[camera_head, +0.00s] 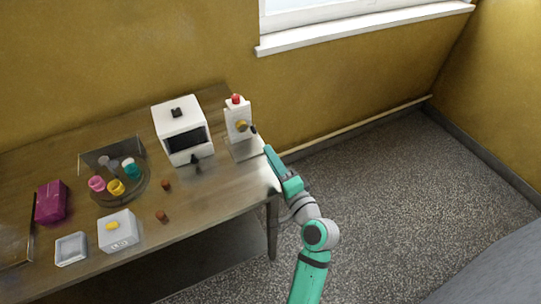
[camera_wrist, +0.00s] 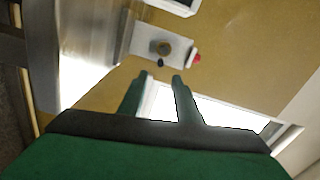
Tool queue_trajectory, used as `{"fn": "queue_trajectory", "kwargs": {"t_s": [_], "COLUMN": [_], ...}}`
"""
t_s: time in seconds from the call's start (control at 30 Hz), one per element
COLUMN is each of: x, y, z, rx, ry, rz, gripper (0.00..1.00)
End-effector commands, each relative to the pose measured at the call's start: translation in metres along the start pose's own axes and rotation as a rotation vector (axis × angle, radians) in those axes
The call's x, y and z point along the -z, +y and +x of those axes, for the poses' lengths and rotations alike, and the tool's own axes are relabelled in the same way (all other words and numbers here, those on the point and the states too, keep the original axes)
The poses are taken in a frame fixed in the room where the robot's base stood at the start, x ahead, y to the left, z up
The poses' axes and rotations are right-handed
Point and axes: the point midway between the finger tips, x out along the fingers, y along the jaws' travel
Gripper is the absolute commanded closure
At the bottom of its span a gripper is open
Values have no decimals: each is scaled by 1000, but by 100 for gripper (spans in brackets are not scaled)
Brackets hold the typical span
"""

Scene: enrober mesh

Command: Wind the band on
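A white upright unit (camera_head: 237,118) stands at the table's right end, with a red button (camera_head: 236,98) on top. In the wrist view the knob (camera_wrist: 162,48), black handle (camera_wrist: 160,63) and red button (camera_wrist: 196,57) lie ahead of my fingertips. My gripper (camera_wrist: 158,84) is open and empty, its two fingers apart. In the head view my gripper (camera_head: 266,149) is just right of and below the knob, apart from it. I cannot make out a band.
A white machine (camera_head: 168,113) with a dark opening stands left of the unit.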

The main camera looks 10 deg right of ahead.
Motion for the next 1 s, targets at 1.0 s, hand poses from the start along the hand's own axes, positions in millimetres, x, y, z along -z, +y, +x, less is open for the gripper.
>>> {"fn": "queue_trajectory", "kwargs": {"t_s": [1.0], "x": [0], "y": [-2], "z": [31], "rx": [9], "ry": [-2], "rz": [-632], "gripper": [69]}}
